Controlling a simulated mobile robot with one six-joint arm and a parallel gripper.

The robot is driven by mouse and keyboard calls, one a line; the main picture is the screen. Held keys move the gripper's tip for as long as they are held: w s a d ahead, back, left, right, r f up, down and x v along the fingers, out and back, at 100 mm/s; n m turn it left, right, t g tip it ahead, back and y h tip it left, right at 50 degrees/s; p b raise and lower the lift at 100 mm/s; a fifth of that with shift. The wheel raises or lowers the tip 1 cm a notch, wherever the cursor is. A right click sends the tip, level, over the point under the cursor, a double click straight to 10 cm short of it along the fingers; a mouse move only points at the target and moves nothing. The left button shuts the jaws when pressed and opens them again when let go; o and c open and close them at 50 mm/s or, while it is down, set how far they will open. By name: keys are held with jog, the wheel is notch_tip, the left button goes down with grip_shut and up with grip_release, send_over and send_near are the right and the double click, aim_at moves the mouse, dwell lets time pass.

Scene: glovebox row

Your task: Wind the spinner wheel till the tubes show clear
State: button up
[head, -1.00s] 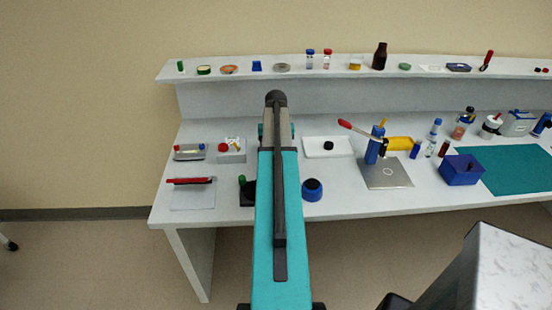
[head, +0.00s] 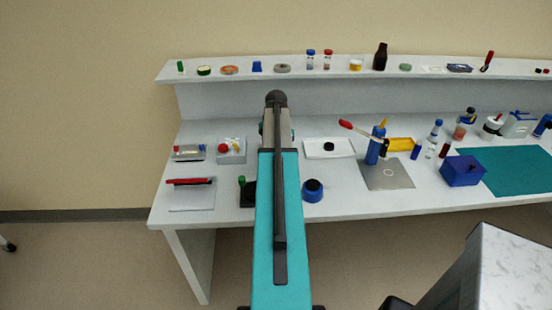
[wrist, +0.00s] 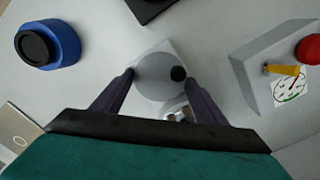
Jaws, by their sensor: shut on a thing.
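The spinner wheel (wrist: 155,80) is a grey disc with a black knob (wrist: 178,73) near its right edge, on a pale square base, in the wrist view. My gripper (wrist: 159,75) has one finger at each side of the disc and is shut on it. The black knob lies beside the right fingertip. A small shiny part (wrist: 178,113) shows below the disc, partly hidden; I cannot tell whether it is the tubes or how clear they are. In the head view my arm hides the wheel.
In the wrist view, a blue round pot with a black top (wrist: 48,44) stands left, and a grey box (wrist: 262,62) with a red button, yellow pointer and dial stands right. In the head view, a white tray (head: 318,153) and a steel plate (head: 387,178) lie right of my arm.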

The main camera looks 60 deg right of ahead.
dwell(0.4)
jog(key=o, duration=1.1)
jog(key=shift+c, duration=0.2)
jog(key=shift+r, duration=0.15)
notch_tip(320, 180, up, 14)
jog(key=b, duration=0.3)
jog(key=shift+f, duration=0.2)
